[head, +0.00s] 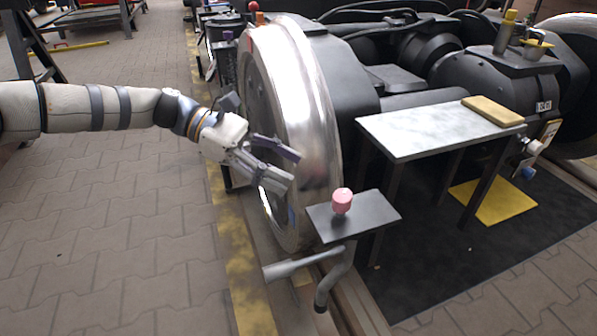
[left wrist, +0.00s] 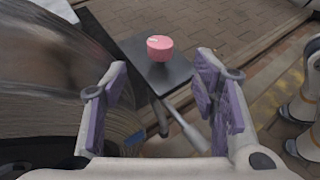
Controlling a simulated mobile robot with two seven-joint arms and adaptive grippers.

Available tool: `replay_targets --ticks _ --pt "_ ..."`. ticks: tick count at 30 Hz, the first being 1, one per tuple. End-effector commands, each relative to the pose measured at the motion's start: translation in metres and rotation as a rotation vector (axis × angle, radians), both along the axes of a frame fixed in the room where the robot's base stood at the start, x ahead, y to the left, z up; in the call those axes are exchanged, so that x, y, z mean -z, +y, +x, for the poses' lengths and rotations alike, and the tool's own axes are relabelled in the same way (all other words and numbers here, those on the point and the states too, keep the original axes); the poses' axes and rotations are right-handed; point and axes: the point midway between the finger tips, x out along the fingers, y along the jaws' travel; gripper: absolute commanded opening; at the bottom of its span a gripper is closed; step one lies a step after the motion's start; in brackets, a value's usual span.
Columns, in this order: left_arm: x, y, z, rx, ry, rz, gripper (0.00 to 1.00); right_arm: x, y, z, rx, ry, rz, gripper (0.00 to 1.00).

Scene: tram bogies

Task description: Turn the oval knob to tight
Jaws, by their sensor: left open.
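A pink knob (head: 342,200) stands on a small dark plate (head: 370,212) in front of the large steel wheel. In the left wrist view the pink knob (left wrist: 160,47) shows a pale mark on its top and sits on the dark plate (left wrist: 180,72). My left gripper (head: 294,168) is open and empty, to the left of the knob and apart from it, beside the wheel. In the left wrist view its purple-padded fingers (left wrist: 163,85) stand wide apart, with the knob beyond them. My right gripper is not in view.
The shiny wheel (head: 318,110) stands close behind my left gripper. A grey pipe handle (head: 300,264) lies below the plate. A grey-topped table (head: 430,130) with a tan block (head: 492,111) stands to the right.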

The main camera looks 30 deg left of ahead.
Motion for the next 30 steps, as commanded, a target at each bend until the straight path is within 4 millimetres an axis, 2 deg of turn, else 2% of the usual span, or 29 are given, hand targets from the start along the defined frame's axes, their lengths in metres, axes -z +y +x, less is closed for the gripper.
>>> replay_targets --ticks 7,11,15,17,20,22,24,27,30 --pt "-0.001 -0.001 0.000 0.001 -0.016 0.029 0.54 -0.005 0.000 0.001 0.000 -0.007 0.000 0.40" --pt "-0.011 -0.002 0.003 0.027 -0.174 0.282 0.54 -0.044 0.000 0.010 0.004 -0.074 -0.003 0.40" --pt "-0.030 0.014 0.012 0.152 -0.514 0.722 0.54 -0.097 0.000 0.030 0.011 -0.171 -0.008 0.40" --pt "-0.028 0.024 0.017 0.265 -0.706 0.937 0.54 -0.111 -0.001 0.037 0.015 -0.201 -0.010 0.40" --pt "0.006 0.032 0.019 0.514 -1.046 1.231 0.54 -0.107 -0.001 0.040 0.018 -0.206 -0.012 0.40" --pt "0.022 0.026 0.013 0.710 -1.322 1.376 0.54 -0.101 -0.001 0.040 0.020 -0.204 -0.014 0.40" --pt "0.023 0.010 0.001 0.888 -1.628 1.461 0.54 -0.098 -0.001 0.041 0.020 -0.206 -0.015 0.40" --pt "0.014 -0.013 -0.025 1.039 -1.997 1.489 0.54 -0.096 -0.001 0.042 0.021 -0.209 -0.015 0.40" --pt "0.005 -0.027 -0.044 1.088 -2.216 1.476 0.54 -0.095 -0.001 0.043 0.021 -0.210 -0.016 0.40"
